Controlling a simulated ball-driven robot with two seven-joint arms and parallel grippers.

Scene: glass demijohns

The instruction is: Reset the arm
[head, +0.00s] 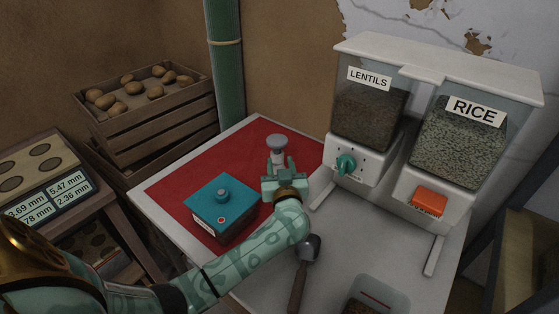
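My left arm comes in from the lower left and reaches over the table. Its green gripper (279,166) is above the red mat, to the right of the teal box. A small object with a rounded grey top (276,142) shows at the fingertips, its pale neck in line with the gap between the fingers. Whether the fingers touch or grip it, or it stands just behind them, I cannot tell. My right gripper is not in view.
A lentils dispenser (368,110) and a rice dispenser (457,145) stand at the right. A dark-handled scoop (299,274) and a clear container (378,296) lie in front. A potato crate (150,125) is behind left.

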